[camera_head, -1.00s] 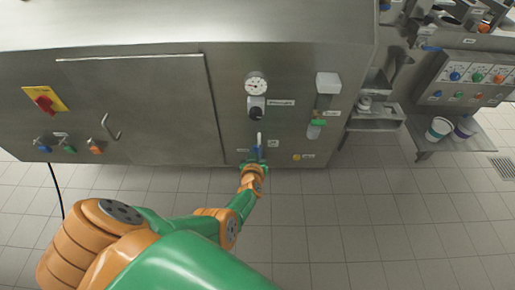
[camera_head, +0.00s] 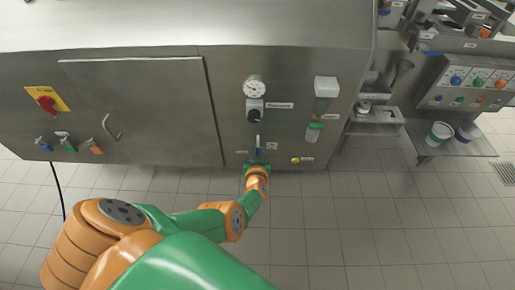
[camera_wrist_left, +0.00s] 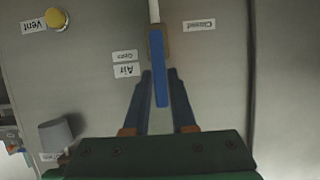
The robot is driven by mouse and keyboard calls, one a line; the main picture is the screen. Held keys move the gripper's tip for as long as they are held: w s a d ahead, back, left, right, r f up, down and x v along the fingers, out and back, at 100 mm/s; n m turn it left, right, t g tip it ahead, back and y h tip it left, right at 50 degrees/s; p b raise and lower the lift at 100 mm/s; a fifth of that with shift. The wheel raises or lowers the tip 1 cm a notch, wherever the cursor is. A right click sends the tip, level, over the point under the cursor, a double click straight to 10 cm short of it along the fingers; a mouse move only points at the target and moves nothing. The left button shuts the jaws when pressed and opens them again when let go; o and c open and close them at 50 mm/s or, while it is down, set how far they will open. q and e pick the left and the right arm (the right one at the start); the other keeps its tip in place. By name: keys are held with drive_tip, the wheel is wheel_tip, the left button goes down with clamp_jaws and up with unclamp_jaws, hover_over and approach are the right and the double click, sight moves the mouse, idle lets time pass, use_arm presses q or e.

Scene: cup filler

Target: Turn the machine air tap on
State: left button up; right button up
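The air tap's blue handle (camera_wrist_left: 159,68) shows in the left wrist view, in line with a white pipe above it. A label reading "Air" and a smaller "Open" label are on its left; a "Closed" label is on its right. In the head view the tap (camera_head: 257,151) is low on the steel machine front. My left gripper (camera_wrist_left: 159,72) is open, with one dark finger on each side of the handle. Gaps show between the fingers and the handle, so it appears ungripped. The gripper also shows in the head view (camera_head: 257,160), small. My right gripper is not in view.
A yellow vent knob (camera_wrist_left: 55,18) sits beside the tap. A pressure gauge (camera_head: 254,87) and a black regulator knob (camera_head: 254,114) are above it. A green-handled valve (camera_head: 315,126) is to the right. The tiled floor (camera_head: 340,220) in front is clear.

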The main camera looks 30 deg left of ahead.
use_arm(q)
drive_tip(key=shift+o, duration=1.3)
drive_tip(key=p+v, duration=0.5)
drive_tip(key=v, duration=0.2)
